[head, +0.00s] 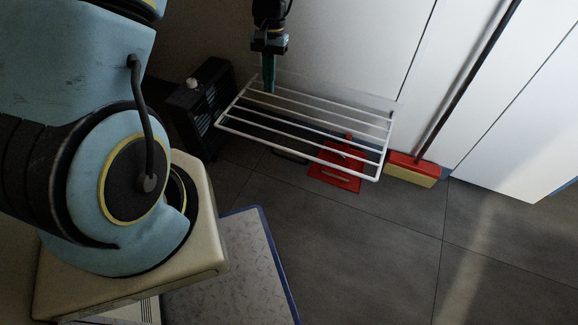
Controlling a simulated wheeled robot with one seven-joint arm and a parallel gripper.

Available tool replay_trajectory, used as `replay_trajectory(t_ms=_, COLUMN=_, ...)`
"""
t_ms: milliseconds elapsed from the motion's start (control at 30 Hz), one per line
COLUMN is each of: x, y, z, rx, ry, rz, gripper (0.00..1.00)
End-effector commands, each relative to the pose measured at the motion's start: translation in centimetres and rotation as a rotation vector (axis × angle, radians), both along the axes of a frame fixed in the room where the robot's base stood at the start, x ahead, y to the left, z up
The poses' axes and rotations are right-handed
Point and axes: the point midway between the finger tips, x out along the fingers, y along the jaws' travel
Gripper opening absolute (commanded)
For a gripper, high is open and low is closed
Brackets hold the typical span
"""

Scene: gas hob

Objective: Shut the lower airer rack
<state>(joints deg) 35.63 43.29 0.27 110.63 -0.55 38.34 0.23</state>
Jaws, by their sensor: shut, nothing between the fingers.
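The lower airer rack (308,124) is a white wire frame with several parallel bars. In the head view it juts out from the white panel behind it, above the dark floor. My gripper (268,88) points down at the rack's back left part, near the panel. Its greenish fingers are together with nothing visible between them. The fingertips appear at or just behind a rear bar; I cannot tell whether they touch it.
A red dustpan (337,170) lies on the floor below the rack. A red and yellow broom (411,169) leans at its right. A dark slatted object (201,100) stands close at the rack's left. The tiled floor (380,250) in front is clear.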

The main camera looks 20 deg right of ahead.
Motion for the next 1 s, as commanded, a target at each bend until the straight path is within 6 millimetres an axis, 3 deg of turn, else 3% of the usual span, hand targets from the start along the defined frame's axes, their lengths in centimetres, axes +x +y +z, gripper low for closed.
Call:
replay_trajectory(t_ms=33, x=-0.4, y=-1.2, z=-4.5, rx=0.011, ry=0.015, rz=-0.028, gripper=0.0)
replay_trajectory(t_ms=100, x=-0.9, y=-2.5, z=-7.8, rx=0.024, ry=0.031, rz=-0.058, gripper=0.0)
replay_trajectory(t_ms=200, x=-1.6, y=-4.0, z=-11.5, rx=0.04, ry=0.049, rz=-0.093, gripper=0.0)
replay_trajectory(t_ms=300, x=-2.1, y=-5.1, z=-14.0, rx=0.05, ry=0.061, rz=-0.118, gripper=0.0)
replay_trajectory(t_ms=633, x=-2.9, y=-5.5, z=-17.1, rx=0.061, ry=0.073, rz=-0.137, gripper=0.0)
replay_trajectory(t_ms=1000, x=-4.3, y=-4.1, z=-23.1, rx=0.061, ry=0.073, rz=-0.136, gripper=0.0)
